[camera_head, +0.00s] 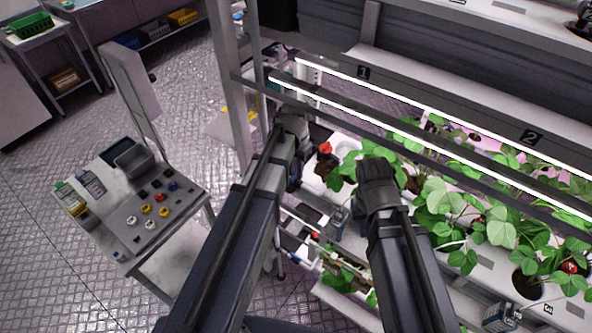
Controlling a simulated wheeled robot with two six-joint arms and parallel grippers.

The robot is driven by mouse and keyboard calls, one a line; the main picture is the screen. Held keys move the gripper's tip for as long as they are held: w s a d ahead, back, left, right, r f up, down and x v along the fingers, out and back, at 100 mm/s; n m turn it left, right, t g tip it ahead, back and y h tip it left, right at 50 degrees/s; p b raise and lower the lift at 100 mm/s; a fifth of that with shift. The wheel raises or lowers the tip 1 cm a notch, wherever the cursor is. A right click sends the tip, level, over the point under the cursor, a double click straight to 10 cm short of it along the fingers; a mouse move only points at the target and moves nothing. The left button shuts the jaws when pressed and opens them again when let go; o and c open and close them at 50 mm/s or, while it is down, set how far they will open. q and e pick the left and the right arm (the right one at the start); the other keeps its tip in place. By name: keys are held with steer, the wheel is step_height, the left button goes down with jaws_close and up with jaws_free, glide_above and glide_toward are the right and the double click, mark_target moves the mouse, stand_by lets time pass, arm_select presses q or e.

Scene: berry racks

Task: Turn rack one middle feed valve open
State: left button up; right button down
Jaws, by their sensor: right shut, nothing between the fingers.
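The rack (375,92) with a number 1 plate stands on the right, with lit tubes over strawberry plants. A small red part (325,148), which looks like a valve handle, shows at the near left end of its middle tier. Another red spot (315,236) shows on the tier below. I cannot tell how either handle is turned. My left gripper (291,118) is beside the rack's end post, just left of the upper red part; its fingers are too dark to read. My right gripper (376,168) is shut and empty over the plants, right of that red part.
A control cart (184,205) with coloured knobs, bottles and a grey bin stands on the left. The rack's metal post (232,85) and light tubes (400,108) are close to my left arm. Leaves (440,195) crowd my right gripper. The patterned floor at far left is clear.

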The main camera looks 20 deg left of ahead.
arm_select(q)
jaws_close()
steer(key=shift+n, duration=0.4)
steer(key=n, duration=0.7)
steer(key=shift+n, duration=0.3)
steer(key=n, duration=0.9)
steer(key=shift+n, duration=0.4)
